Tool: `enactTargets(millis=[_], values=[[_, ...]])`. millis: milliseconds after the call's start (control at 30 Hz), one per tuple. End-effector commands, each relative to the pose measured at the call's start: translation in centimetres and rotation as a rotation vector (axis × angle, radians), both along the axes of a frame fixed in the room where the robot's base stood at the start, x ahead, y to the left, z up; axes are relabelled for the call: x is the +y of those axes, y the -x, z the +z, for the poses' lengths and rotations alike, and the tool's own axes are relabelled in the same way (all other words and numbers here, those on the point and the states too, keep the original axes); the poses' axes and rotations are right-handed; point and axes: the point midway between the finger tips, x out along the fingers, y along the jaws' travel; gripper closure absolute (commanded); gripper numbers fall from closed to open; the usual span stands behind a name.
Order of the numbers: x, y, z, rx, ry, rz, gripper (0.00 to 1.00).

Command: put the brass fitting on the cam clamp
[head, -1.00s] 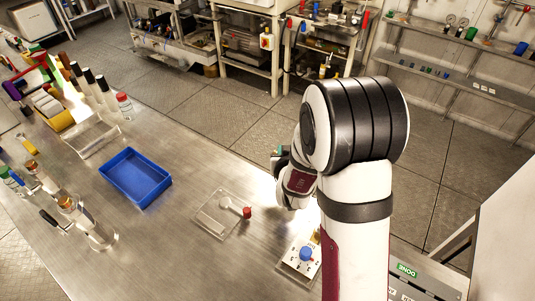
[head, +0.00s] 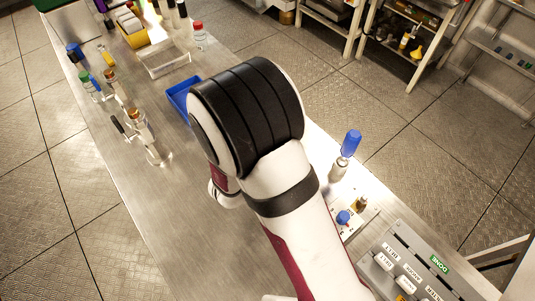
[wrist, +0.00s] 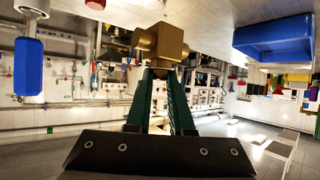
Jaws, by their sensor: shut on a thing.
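The brass fitting (wrist: 160,45), a blocky brass piece with side stubs, is held between the green fingers of my gripper (wrist: 161,75) in the wrist view. That view is upside down, with the bench along its top. In the head view my arm hides the gripper and the fitting. A light plate (head: 352,228) with a blue knob (head: 343,217) and a small brass-coloured piece (head: 361,204) lies right of my arm. A tall blue-handled piece (head: 350,143) on a metal base stands behind it; its handle also shows in the wrist view (wrist: 28,66). I cannot tell which is the cam clamp.
A blue tray (head: 181,92) is partly hidden behind my arm. A clear tray (head: 165,60), a red-capped bottle (head: 199,38) and glassware (head: 145,135) stand further left. A grey labelled panel (head: 425,270) is at the lower right. The bench front left is clear.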

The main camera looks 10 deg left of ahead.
Motion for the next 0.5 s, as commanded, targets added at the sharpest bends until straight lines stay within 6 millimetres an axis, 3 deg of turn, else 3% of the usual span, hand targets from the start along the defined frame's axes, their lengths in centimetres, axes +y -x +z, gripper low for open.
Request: enactTargets(millis=[233,500], values=[[-0.1,0.0,-4.9,0.002,0.002,-0.001,1.00],[-0.1,-0.1,-5.5,-0.002,-0.002,-0.001,1.00]])
